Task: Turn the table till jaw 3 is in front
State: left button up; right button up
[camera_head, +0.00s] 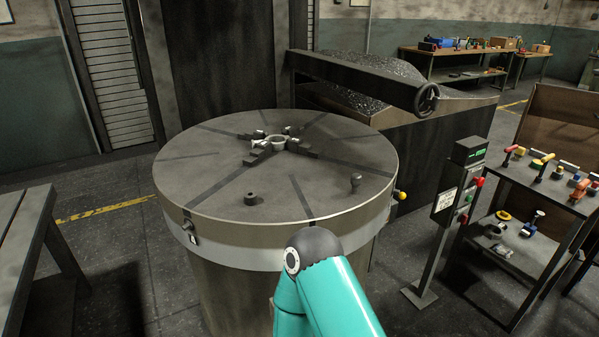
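The round grey turntable (210,180) stands in the middle, with dark radial slots in its top. Dark jaws (257,155) surround a small pale ring-shaped casting (276,143) towards the back of the top. I cannot read any jaw number. A latch-like fitting with a small pale tag (190,236) hangs on the rim at left; its mark is too small to read. A small dark cylinder (251,198) and a knobbed peg (355,183) stand on the top. Neither gripper shows; a teal link of my arm rises at bottom centre, hiding part of the table's front.
A control post (455,190) with a green display and red and green buttons stands right of the table, near a yellow knob (400,195). Tool shelves (540,210) are at far right. A handwheel (427,99) juts out behind. A bench (30,235) stands at left.

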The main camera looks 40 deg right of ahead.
aim_at(242, 216)
jog(key=u, duration=0.35)
jog(key=k, duration=1)
jog(key=z, duration=0.95)
jog(key=i, duration=0.7)
